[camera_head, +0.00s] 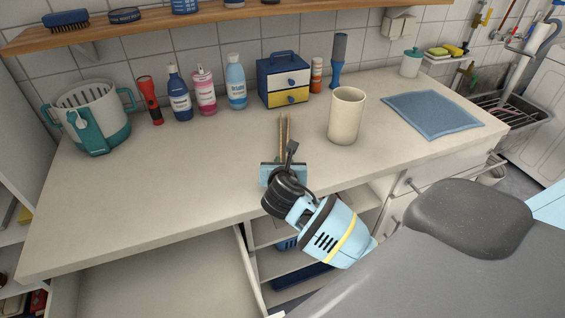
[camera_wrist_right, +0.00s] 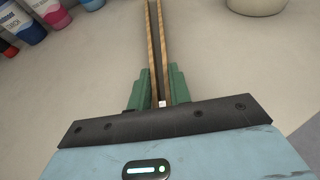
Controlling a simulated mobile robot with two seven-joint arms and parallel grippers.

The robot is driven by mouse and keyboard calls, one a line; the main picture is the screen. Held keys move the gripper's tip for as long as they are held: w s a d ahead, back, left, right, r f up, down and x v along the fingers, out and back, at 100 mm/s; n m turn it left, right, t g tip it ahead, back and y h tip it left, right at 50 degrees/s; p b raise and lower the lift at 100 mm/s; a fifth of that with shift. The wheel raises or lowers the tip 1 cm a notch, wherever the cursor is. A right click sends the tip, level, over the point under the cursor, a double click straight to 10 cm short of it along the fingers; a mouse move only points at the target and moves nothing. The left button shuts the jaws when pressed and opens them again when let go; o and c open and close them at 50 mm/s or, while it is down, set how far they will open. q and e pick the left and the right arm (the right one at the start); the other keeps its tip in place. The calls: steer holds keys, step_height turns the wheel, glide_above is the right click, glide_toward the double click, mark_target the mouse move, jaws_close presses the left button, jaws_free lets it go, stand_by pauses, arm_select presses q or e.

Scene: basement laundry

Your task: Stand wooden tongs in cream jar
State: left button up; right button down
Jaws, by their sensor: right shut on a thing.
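The cream jar (camera_head: 346,114) stands upright on the counter, right of the middle in the head view. Its lower edge also shows at the top right of the right wrist view (camera_wrist_right: 256,5). The wooden tongs (camera_head: 285,128) are two thin tan arms that point away from me toward the back of the counter. My right gripper (camera_head: 283,158) is shut on the tongs. In the right wrist view its green fingers (camera_wrist_right: 159,92) clasp the tongs' near part. The tongs are left of the jar and outside it. Whether they touch the counter I cannot tell. My left gripper is not in view.
A small drawer box (camera_head: 284,82), several bottles (camera_head: 206,90) and a red flashlight (camera_head: 150,100) line the back. A teal and white basket (camera_head: 92,118) stands left, a blue cloth (camera_head: 432,112) lies right. The counter's front left (camera_head: 150,190) is clear. An open drawer (camera_head: 165,285) sits below.

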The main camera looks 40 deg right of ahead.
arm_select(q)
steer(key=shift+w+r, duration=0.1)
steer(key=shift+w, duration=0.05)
arm_select(e)
steer(key=c, duration=1.3)
jaws_free()
steer(key=shift+a+r, duration=0.1)
steer(key=shift+r, duration=0.1)
steer(key=p+v, duration=0.1)
steer(key=v, duration=1)
steer(key=shift+r+p, duration=0.1)
steer(key=shift+p, duration=0.25)
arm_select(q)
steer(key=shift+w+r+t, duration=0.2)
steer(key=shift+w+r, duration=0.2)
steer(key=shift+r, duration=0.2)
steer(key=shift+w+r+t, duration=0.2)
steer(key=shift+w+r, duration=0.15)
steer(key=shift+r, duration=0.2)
arm_select(e)
steer(key=shift+s+a+r, duration=0.1)
steer(key=shift+s+a, duration=0.05)
steer(key=shift+s, duration=0.25)
